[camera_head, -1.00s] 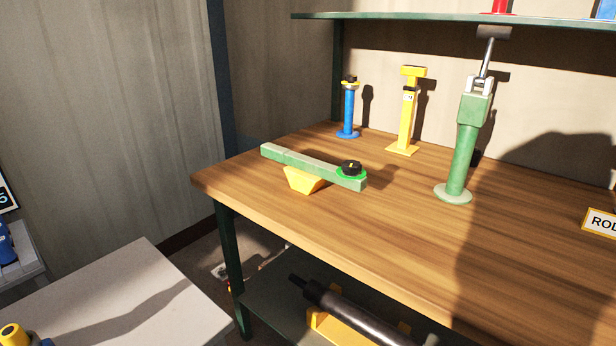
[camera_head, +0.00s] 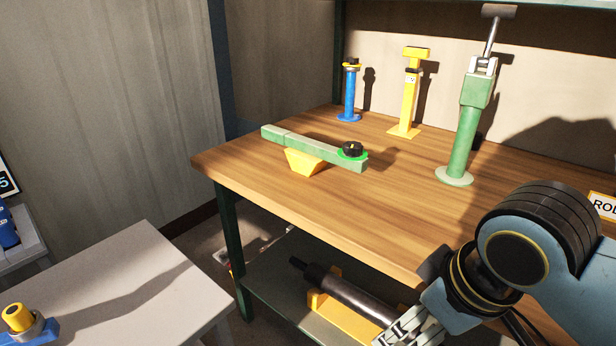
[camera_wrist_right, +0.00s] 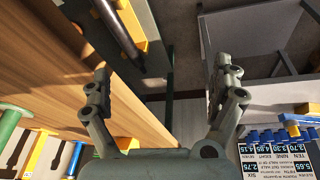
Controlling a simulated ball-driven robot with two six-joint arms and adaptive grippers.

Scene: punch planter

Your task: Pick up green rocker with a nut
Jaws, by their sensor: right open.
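The green rocker (camera_head: 318,148) rests tilted on a yellow block (camera_head: 304,162) on the wooden table. Its right end is lower and carries a black nut (camera_head: 352,149) over a bright green ring. My right gripper (camera_head: 408,328) shows at the lower right of the head view, in front of the table and well apart from the rocker. In the right wrist view, its two fingers (camera_wrist_right: 161,68) are spread wide with nothing between them. I cannot make out the rocker in that view. My left gripper is in neither view.
Blue (camera_head: 349,92), yellow (camera_head: 410,92) and green (camera_head: 466,130) upright stands are behind and right of the rocker. A dark cylinder (camera_head: 338,288) lies on the lower shelf. A pale table (camera_head: 120,290) is at the lower left. The tabletop before the rocker is clear.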

